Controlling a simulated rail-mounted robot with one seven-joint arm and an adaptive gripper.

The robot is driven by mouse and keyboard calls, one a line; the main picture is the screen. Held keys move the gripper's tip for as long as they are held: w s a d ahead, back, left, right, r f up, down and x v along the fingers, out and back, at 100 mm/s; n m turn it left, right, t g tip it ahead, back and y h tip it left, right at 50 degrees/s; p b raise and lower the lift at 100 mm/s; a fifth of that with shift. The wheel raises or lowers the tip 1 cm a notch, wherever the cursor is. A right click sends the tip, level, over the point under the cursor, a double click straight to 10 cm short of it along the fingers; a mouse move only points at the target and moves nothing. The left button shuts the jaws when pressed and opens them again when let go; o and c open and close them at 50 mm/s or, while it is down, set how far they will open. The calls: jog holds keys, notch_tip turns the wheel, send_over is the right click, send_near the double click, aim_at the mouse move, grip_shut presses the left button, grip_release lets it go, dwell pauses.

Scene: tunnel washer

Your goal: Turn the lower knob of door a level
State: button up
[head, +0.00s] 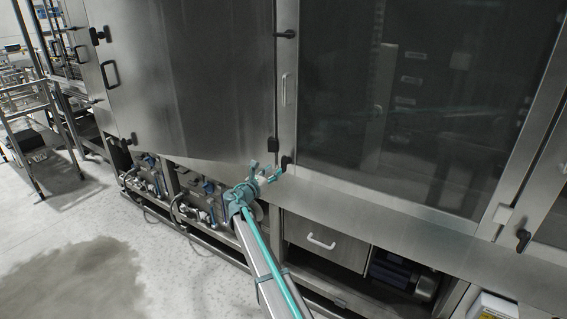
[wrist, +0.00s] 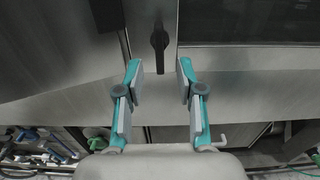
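A black lever knob (head: 287,162) sits low on the steel post at the left of a dark glass door (head: 400,100). In the wrist view the same knob (wrist: 160,40) stands upright, its long part running up and down. My gripper (head: 266,171) is just in front of and below that knob in the head view. In the wrist view my gripper (wrist: 159,76) is open and empty, its teal fingers with grey pads spread to either side below the knob. The fingers look apart from the knob. An upper black knob (head: 285,34) on the same post lies level.
A black block (head: 272,145) is on the steel panel (head: 190,80) left of the knob. A pale pull handle (head: 284,90) is on the post above. Another black knob (head: 523,240) is at the lower right. Below are a drawer (head: 325,240) and pipework (head: 200,200). Open floor lies left.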

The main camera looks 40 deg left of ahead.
aim_at(282, 163)
jog(key=w, duration=0.2)
jog(key=w+a+p, duration=0.1)
jog(key=w, duration=0.1)
jog(key=w+p, duration=0.1)
jog(key=w, duration=0.2)
jog(key=shift+a, duration=0.15)
jog(key=shift+w, duration=0.65)
grip_shut()
